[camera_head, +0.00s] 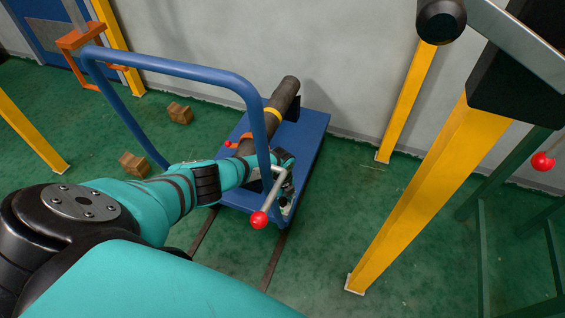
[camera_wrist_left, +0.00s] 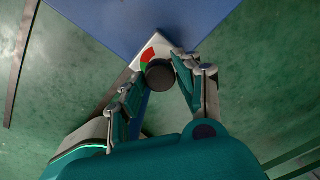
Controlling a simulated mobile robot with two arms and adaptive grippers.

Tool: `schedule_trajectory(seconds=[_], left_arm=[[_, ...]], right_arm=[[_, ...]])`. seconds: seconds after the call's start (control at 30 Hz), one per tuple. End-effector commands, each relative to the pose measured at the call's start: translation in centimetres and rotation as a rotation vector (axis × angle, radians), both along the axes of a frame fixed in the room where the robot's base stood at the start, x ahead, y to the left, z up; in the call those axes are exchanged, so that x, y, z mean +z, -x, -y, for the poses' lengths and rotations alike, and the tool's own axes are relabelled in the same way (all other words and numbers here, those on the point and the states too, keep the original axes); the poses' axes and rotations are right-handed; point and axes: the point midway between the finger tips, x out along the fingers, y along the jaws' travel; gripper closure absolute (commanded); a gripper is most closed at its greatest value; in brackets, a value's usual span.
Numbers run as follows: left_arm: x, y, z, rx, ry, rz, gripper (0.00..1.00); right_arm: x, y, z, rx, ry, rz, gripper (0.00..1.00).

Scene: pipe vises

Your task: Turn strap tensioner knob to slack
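The round black knob (camera_wrist_left: 160,75) shows in the left wrist view, in front of a white plate with a red and green dial (camera_wrist_left: 148,56) at the corner of the blue cart (camera_wrist_left: 115,22). My left gripper (camera_wrist_left: 160,68) has one finger on each side of the knob, apart, with narrow gaps; I cannot tell whether either finger touches it. In the head view, my left gripper (camera_head: 285,190) is at the cart's near right corner, partly behind the blue handle tube, and the knob is hard to make out. My right gripper is not in view.
The blue cart (camera_head: 312,150) carries a dark pipe (camera_head: 284,95) with a yellow band. A blue push handle (camera_head: 190,70) arches over my left arm. A lever with a red ball (camera_head: 259,219) stands close to the gripper. A yellow post (camera_head: 415,190) rises at right; wooden blocks (camera_head: 180,113) lie at left.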

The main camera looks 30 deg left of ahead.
Motion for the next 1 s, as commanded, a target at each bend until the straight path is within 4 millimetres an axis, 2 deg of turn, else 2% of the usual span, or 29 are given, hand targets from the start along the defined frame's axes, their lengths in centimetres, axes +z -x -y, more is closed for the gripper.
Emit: schedule_trajectory(seconds=[0.03,0.13,0.17,0.43,0.57,0.73,1.0], left_arm=[[0.1,-0.1,0.0,0.000,0.000,0.002,0.59],[0.1,-0.1,0.0,0.000,-0.001,0.001,0.46],[0.1,-0.1,0.0,0.000,-0.001,0.001,0.45],[0.1,0.0,0.0,-0.001,0.000,0.000,0.45],[0.8,0.0,-0.1,-0.002,0.000,0.000,0.45],[3.0,0.1,-0.2,-0.004,-0.001,0.003,0.45],[8.6,0.2,-0.2,-0.003,-0.001,0.004,0.45]], right_arm=[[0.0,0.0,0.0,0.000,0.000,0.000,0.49],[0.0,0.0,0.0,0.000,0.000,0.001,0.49],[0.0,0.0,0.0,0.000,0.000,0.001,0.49],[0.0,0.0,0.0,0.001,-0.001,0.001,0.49],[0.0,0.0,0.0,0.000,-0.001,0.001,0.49],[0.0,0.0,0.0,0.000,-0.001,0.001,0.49],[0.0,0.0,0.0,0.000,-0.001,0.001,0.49]])
